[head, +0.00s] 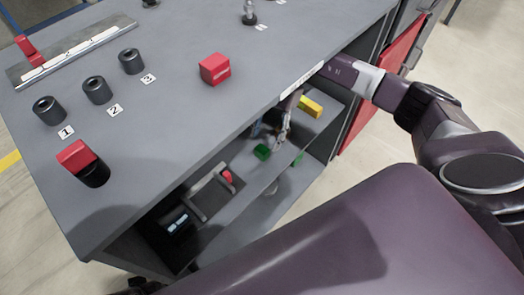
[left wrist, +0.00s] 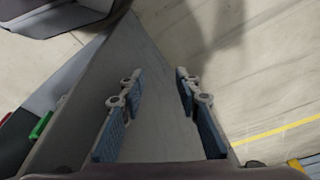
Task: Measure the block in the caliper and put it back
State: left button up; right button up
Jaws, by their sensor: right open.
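A red block (head: 214,69) sits on the grey worktop (head: 190,110). A second red block (head: 77,155) sits on top of a black cylinder at the near left corner. A long metal scale with white labels (head: 72,56) and a red piece at its far end lies at the top left; I cannot tell whether it is the caliper. My right gripper (head: 283,124) is open, pointing down in the shelf space below the worktop, between a green block (head: 262,152) and a yellow block (head: 311,106). My left gripper (left wrist: 156,88) shows in the left wrist view, open and empty, its blue-padded fingers wide apart.
Three dark cylinders (head: 96,90) stand by labels 1, 2 and 3. A grey bracket-like part with a red piece (head: 227,176) is on the shelf. The worktop's front edge overhangs the shelf.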

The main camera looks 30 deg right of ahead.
aim_at(262, 148)
jog(key=shift+s+a+f, duration=0.1)
jog(key=shift+a, duration=0.1)
jog(key=x, duration=0.3)
jog(key=shift+f+b, duration=0.3)
jog(key=shift+b, duration=0.1)
jog(key=shift+a+f, duration=0.25)
jog(key=shift+f, duration=0.3)
pick_arm(q)
notch_tip(262, 148, up, 3)
jog(key=shift+w+r, duration=0.1)
pick_arm(e)
jog(key=shift+s, duration=0.1)
jog(key=shift+c, duration=0.6)
jog(key=c, duration=1.2)
jog(key=shift+r, duration=0.1)
